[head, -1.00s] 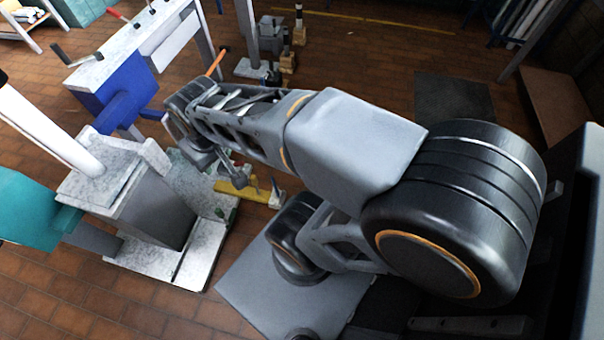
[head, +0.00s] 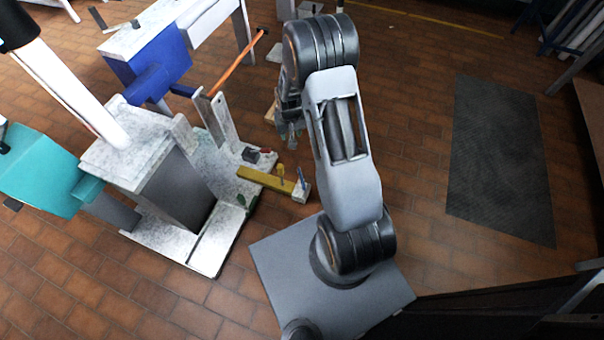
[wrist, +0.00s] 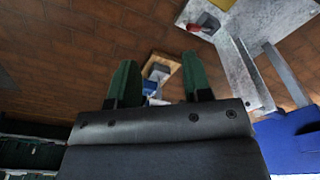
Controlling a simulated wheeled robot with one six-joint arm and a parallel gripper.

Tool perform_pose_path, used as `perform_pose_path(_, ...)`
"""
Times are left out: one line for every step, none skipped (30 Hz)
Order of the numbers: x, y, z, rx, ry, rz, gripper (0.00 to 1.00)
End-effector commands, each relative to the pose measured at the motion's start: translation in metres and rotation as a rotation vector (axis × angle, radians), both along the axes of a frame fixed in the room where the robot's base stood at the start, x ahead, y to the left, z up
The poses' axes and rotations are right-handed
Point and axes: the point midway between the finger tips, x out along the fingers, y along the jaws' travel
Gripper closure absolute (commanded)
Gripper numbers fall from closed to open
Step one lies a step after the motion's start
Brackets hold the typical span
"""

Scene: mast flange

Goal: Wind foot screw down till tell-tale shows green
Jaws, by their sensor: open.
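My gripper (head: 290,128) hangs to the right of the white-grey base plate (head: 228,168). In the wrist view its two green fingers (wrist: 160,85) are apart, with nothing held between them. A yellow bar (head: 262,179) reaches out from the plate to a pale block with small upright pins. A small dark box with a red part (head: 262,154) sits on the plate behind the bar; a red part also shows in the wrist view (wrist: 203,23). I cannot tell which part is the foot screw, and no green tell-tale is clearly readable.
A white mast (head: 65,90) rises from a grey pedestal (head: 170,185) on the plate. A teal box (head: 38,170) is at left, a blue vice-like body (head: 150,65) behind. Brown floor is free around a dark mat (head: 500,160).

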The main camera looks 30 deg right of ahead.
Motion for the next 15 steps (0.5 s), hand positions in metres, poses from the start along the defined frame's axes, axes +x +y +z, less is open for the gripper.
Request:
perform_pose_path(-0.001,-0.006,-0.043,0.005,0.024,-0.015,0.55)
perform_pose_path(-0.001,-0.008,-0.061,0.005,0.030,-0.022,0.55)
perform_pose_path(-0.001,-0.011,-0.085,0.007,0.037,-0.030,0.55)
perform_pose_path(-0.003,-0.013,-0.102,0.008,0.043,-0.036,0.55)
perform_pose_path(-0.004,-0.015,-0.118,0.009,0.048,-0.042,0.55)
perform_pose_path(-0.008,-0.017,-0.138,0.011,0.055,-0.049,0.55)
perform_pose_path(-0.010,-0.019,-0.151,0.011,0.059,-0.054,0.55)
perform_pose_path(-0.012,-0.020,-0.164,0.013,0.064,-0.058,0.55)
perform_pose_path(-0.016,-0.021,-0.179,0.014,0.067,-0.063,0.55)
perform_pose_path(-0.019,-0.021,-0.189,0.015,0.071,-0.067,0.55)
perform_pose_path(-0.021,-0.022,-0.199,0.015,0.072,-0.070,0.55)
perform_pose_path(-0.024,-0.023,-0.209,0.016,0.076,-0.074,0.55)
perform_pose_path(-0.026,-0.023,-0.216,0.016,0.078,-0.076,0.55)
perform_pose_path(-0.028,-0.024,-0.222,0.016,0.080,-0.078,0.55)
perform_pose_path(-0.030,-0.024,-0.228,0.017,0.081,-0.081,0.55)
